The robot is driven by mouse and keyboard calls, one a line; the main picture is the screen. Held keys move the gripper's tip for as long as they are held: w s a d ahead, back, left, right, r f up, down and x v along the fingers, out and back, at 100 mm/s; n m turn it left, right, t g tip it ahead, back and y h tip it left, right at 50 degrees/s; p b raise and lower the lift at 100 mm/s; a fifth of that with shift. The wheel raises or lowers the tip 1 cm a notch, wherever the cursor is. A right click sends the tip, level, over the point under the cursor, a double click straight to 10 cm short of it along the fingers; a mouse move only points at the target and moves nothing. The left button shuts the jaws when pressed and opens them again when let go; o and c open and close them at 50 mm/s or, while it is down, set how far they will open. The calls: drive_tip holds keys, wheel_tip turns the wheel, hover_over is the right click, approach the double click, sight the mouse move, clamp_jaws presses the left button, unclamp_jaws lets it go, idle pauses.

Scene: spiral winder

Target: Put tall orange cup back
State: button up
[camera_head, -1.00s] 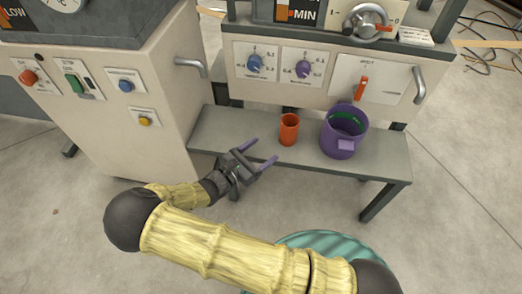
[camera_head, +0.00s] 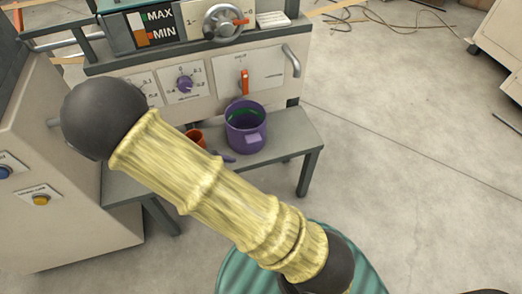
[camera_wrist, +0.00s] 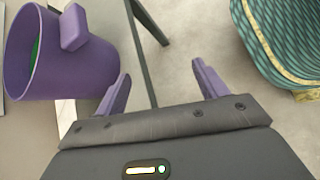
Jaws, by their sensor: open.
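The orange cup (camera_head: 195,136) stands on the grey bench (camera_head: 285,132), left of the purple mug (camera_head: 245,128). My arm hides its lower part in the head view, and the wrist view does not show it. My gripper is mostly hidden behind my arm in the head view; one purple finger (camera_head: 223,157) shows in front of the orange cup and the mug. In the wrist view my gripper (camera_wrist: 161,70) is open and empty, its fingers apart. The purple mug (camera_wrist: 75,65) lies to its left there, with green inside.
The machine panel (camera_head: 215,85) with a purple knob and an orange lever rises behind the bench. Open floor lies to the right.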

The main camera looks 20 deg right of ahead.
drive_tip(key=s+d+r+m+t+y, duration=0.1)
drive_tip(key=s+d+r+m+y, duration=0.1)
drive_tip(key=d+r+m+y, duration=0.2)
drive_tip(key=s+d+r+m+t+y, duration=0.1)
drive_tip(key=d+r+m+y, duration=0.3)
drive_tip(key=r+m, duration=0.5)
drive_tip(key=shift+s+m+y, duration=0.6)
drive_tip(key=shift+s+m, duration=0.3)
drive_tip(key=shift+m, duration=0.2)
drive_tip(key=shift+r, duration=0.1)
drive_tip(key=w+p+v, duration=0.3)
drive_tip(key=p+v, duration=1.1)
drive_tip(key=w+r+p+v, duration=0.1)
drive_tip(key=w+p+v, duration=0.2)
drive_tip(key=p+v, duration=1.1)
drive_tip(key=w+r+p+v, duration=0.1)
drive_tip(key=w+p+v, duration=0.2)
drive_tip(key=p+v, duration=1.1)
drive_tip(key=shift+w+r+p, duration=0.2)
drive_tip(key=shift+p, duration=0.45)
